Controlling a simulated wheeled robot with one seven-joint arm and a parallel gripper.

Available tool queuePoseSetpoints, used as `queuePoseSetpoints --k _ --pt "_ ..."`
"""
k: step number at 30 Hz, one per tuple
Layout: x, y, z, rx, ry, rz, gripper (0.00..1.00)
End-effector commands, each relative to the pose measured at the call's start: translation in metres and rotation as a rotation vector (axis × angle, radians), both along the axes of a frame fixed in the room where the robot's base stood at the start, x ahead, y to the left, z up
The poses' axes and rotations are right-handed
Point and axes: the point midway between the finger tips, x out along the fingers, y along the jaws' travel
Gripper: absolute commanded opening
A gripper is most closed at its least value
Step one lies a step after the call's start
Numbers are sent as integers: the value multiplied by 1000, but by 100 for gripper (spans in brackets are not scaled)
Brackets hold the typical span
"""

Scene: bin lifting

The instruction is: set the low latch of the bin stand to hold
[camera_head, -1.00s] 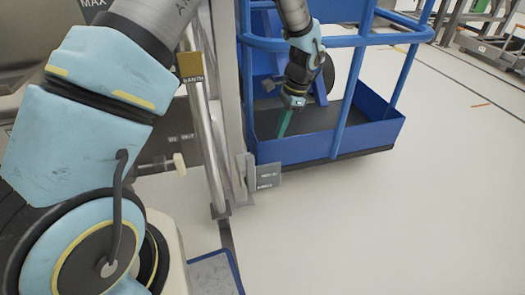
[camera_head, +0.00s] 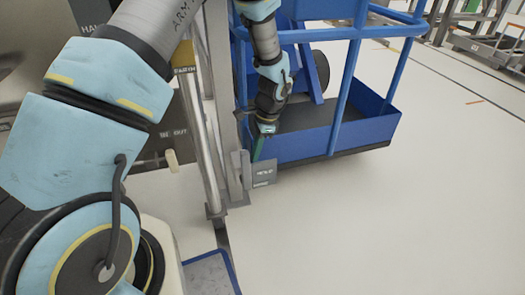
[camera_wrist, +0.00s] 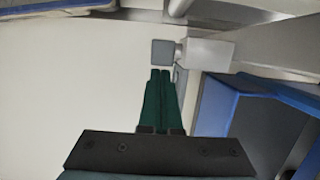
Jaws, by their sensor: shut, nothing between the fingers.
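The low latch (camera_head: 237,168) is a grey block with an upright lever low on the stand's post, beside the blue basket's near corner. A small grey plate (camera_head: 264,174) with a faint label, perhaps HOLD, sits to its right. My gripper (camera_head: 257,158) has green fingers, pressed together and empty, pointing down just above the plate and right of the latch. In the wrist view my gripper (camera_wrist: 160,72) ends just short of a dark grey square end (camera_wrist: 163,53) on a pale grey arm (camera_wrist: 206,52). I cannot tell whether they touch, nor the latch's setting.
The blue basket (camera_head: 310,145) with rails stands right of the post, close to my gripper. A metal post (camera_head: 203,150) rises left of the latch. A blue-edged grey plate (camera_head: 210,272) lies on the floor in front. Open pale floor (camera_head: 380,230) lies to the right.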

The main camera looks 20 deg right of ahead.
Motion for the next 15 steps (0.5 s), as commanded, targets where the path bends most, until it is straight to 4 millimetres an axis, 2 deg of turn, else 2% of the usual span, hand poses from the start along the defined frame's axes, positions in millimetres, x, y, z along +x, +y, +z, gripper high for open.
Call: queuePoseSetpoints --k 15 --pt "1 5 3 0 1 0 0"
